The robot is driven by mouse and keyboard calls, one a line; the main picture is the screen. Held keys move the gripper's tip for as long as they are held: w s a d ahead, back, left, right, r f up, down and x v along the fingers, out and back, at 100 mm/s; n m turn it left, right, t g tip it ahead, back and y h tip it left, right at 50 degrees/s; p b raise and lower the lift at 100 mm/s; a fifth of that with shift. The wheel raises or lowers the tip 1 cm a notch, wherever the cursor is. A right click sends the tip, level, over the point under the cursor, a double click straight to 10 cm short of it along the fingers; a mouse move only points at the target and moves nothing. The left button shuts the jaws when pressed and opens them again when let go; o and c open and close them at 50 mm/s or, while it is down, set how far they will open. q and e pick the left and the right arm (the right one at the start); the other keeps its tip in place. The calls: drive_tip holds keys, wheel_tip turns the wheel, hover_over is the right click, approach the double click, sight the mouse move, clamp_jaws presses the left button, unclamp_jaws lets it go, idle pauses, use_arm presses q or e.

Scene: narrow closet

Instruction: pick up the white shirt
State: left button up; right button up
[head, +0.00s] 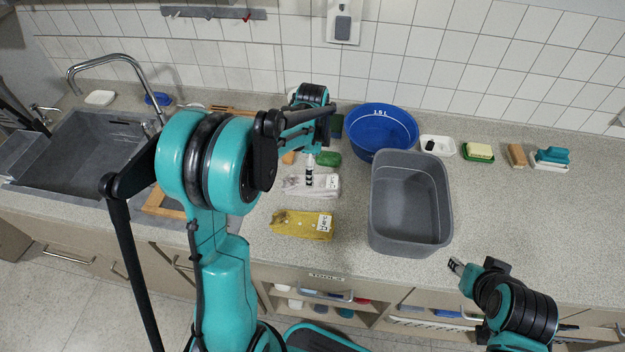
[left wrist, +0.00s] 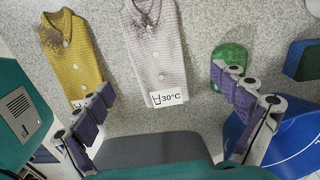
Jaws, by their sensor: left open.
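The white shirt (head: 325,187) lies folded flat on the counter, with a small label at its right end. The left wrist view shows the white shirt (left wrist: 155,45) with buttons, a dark stain near the collar and a "30°C" tag. My left gripper (head: 309,178) is over the white shirt in the head view. In the left wrist view, my left gripper (left wrist: 165,120) is open, with the shirt's tag end seen between its fingers and nothing held. My right gripper (head: 457,266) is at the counter's front edge, away from the shirt; its jaws are too small to judge.
A yellow shirt (head: 290,224) lies in front of the white one. A green object (head: 329,159) lies behind it. A grey tub (head: 447,215) and a blue basin (head: 404,117) stand to the right. The sink (head: 85,150) is at left.

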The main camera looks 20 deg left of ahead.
use_arm(q)
drive_tip(key=f+b, duration=0.1)
drive_tip(key=f, duration=0.2)
drive_tip(key=f+b, duration=0.1)
drive_tip(key=f, duration=0.2)
drive_tip(key=shift+s+a, duration=0.15)
drive_tip(key=shift+a, duration=0.05)
drive_tip(key=shift+r, duration=0.1)
drive_tip(key=c, duration=1.4)
